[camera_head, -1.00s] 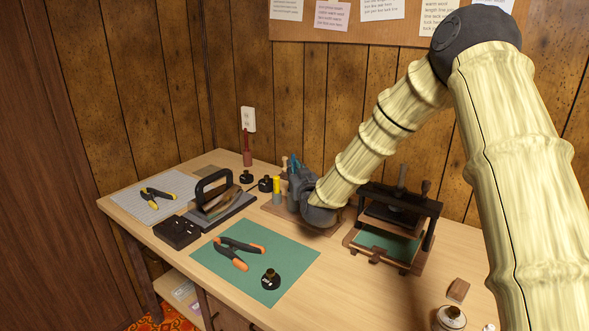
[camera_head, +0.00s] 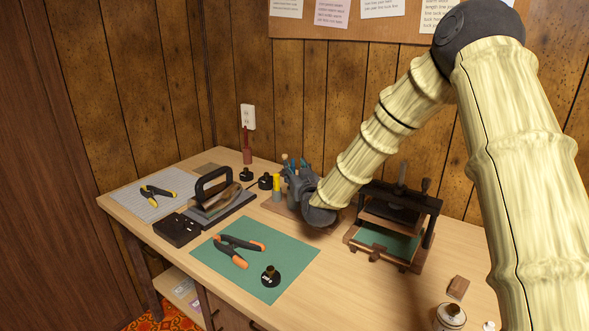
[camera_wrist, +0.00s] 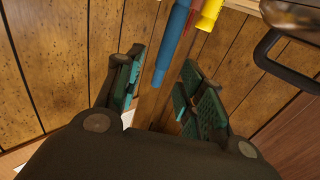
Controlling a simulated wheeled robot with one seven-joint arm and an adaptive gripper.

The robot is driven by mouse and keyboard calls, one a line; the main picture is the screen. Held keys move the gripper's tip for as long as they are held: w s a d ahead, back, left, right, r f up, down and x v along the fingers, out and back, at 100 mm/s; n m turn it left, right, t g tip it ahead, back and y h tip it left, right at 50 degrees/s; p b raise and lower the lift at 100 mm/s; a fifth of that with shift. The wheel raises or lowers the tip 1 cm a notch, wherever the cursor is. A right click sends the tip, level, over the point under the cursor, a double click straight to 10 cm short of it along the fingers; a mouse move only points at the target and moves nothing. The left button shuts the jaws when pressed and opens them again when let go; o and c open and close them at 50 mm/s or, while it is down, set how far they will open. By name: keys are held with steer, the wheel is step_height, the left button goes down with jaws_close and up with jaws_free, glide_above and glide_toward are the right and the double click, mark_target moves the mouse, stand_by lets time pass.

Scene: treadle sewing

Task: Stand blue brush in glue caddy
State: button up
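A blue handle, taken as the blue brush (camera_wrist: 172,45), shows in the wrist view, its end near the gap between my gripper's fingers. My gripper (camera_wrist: 162,88) is open, with teal pads on both sides of that gap; I see no clear contact with the handle. A yellow handle (camera_wrist: 208,14) and a red one (camera_wrist: 192,20) are beside the blue one. In the head view my gripper (camera_head: 296,166) is above a wooden base (camera_head: 272,207), possibly the glue caddy, where a yellow-topped item (camera_head: 277,184) stands. The blue brush is not distinguishable there; my gripper and wrist cover part of this spot.
A black-framed press (camera_head: 432,230) stands to the right of my wrist. A black-handled tool (camera_head: 213,185) and black box (camera_head: 177,230) are left. Small dark pots (camera_head: 265,182) stand behind.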

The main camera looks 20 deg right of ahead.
steer(key=s, duration=1)
steer(key=shift+s+a, duration=0.15)
steer(key=shift+s, duration=0.2)
stand_by(0.3)
